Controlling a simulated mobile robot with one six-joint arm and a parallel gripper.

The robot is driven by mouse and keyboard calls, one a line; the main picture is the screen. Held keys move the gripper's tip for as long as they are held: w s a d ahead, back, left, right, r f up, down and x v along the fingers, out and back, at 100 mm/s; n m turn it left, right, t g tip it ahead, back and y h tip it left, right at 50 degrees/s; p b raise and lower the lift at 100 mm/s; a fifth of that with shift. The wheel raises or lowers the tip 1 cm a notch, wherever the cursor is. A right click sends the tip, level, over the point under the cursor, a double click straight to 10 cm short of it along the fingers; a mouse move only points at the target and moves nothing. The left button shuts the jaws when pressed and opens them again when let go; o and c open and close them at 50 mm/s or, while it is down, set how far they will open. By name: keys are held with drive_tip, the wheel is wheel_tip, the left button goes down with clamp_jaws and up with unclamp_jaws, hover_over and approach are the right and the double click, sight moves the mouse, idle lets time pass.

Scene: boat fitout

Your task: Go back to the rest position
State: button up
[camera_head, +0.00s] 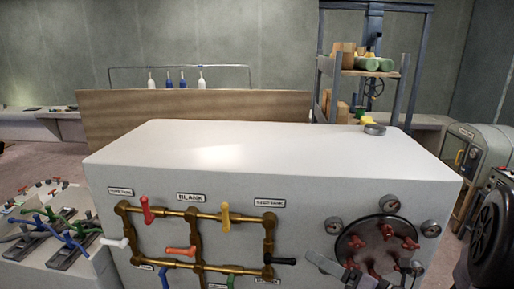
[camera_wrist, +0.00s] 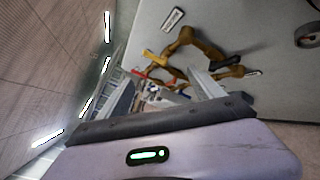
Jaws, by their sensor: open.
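My gripper (camera_wrist: 163,88) shows in the wrist view with its two grey fingers spread apart. Nothing is held between them. Beyond the fingers is the brass pipework (camera_wrist: 187,36), with a yellow handle (camera_wrist: 154,57) and a red handle close to the fingers' line of sight.
A white cabinet (camera_head: 260,150) carries the brass pipes (camera_head: 195,235) with coloured handles and a round dark hatch (camera_head: 378,245) with red knobs. A bench with levers (camera_head: 60,235) stands left, a dark machine (camera_head: 490,230) right.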

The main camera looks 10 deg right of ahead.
drive_tip(key=s+a+f+n+g+y+b, duration=0.1)
drive_tip(key=s+a+n+g+b, duration=0.1)
drive_tip(key=s+a+n+g, duration=0.45)
drive_tip(key=s+a+f+n+g+b, duration=0.2)
drive_tip(key=s+a+n+g, duration=0.15)
drive_tip(key=a+n, duration=0.55)
drive_tip(key=s+d+f+n+t+h+b, duration=0.1)
drive_tip(key=s+n+h+b, duration=0.4)
drive_tip(key=n, duration=1.3)
drive_tip(key=s+d+f+h, duration=0.1)
drive_tip(key=s+d+h, duration=0.1)
drive_tip(key=s, duration=0.3)
drive_tip(key=shift+f+n+t+h+b, duration=0.15)
drive_tip(key=shift+n+t+h+b, duration=0.25)
drive_tip(key=shift+h, duration=0.5)
